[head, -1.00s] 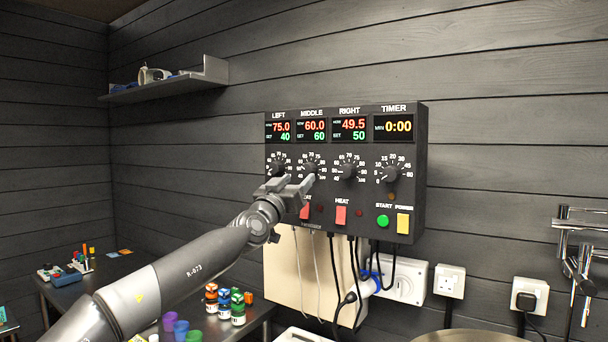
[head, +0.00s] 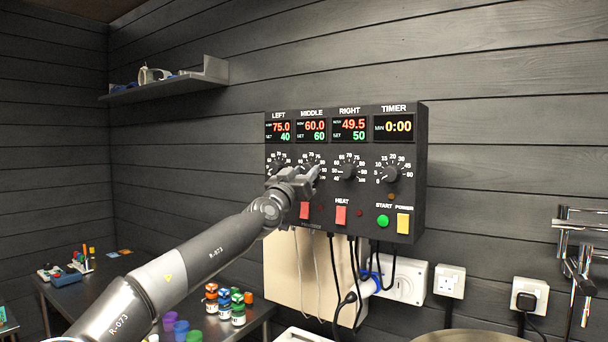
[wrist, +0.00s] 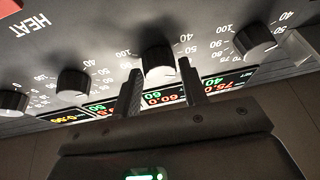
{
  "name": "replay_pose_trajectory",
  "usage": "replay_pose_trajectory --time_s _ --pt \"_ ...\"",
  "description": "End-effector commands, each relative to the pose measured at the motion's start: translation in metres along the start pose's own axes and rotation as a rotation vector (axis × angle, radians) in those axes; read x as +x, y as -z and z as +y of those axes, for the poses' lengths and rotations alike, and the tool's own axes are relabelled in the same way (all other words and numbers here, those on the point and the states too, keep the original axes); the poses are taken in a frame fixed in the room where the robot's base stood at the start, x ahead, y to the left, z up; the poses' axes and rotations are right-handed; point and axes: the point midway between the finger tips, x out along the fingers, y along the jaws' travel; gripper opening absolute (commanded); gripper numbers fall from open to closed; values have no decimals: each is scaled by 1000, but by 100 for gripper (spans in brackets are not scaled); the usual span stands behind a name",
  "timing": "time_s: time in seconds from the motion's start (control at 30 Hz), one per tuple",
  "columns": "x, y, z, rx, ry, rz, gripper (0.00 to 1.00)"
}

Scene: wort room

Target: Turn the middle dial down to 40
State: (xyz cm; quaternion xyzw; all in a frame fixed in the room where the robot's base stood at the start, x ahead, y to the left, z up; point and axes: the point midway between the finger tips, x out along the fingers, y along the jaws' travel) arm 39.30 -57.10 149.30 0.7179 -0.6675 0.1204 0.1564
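The control panel (head: 345,217) hangs on the dark wall. Its MIDDLE display (head: 312,130) reads 60.0 in red and SET 60 in green. In the wrist view, which is upside down, the middle dial (wrist: 158,58) is a dark knob with a pale scale around it. My gripper (head: 303,174) is in front of this dial and partly hides it in the head view. In the wrist view my gripper (wrist: 160,66) is open, one finger on each side of the middle dial, with gaps visible. I cannot tell how deep the fingertips reach along the knob.
The left dial (wrist: 256,40) and right dial (head: 347,172) flank the middle one closely. The timer dial (head: 391,173) is farther right. Red HEAT switches (head: 341,215) sit below the dials. Cables hang under the panel. A table with coloured jars (head: 224,303) stands below left.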

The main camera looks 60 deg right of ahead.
Motion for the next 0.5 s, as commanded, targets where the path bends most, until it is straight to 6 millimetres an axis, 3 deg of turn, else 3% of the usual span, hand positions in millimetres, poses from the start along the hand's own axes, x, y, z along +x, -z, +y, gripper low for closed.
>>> replay_pose_trajectory --time_s 0.33,0.5 --pt "0 0 0 0 0 0 11" --pt "0 0 0 -6 3 0 10"
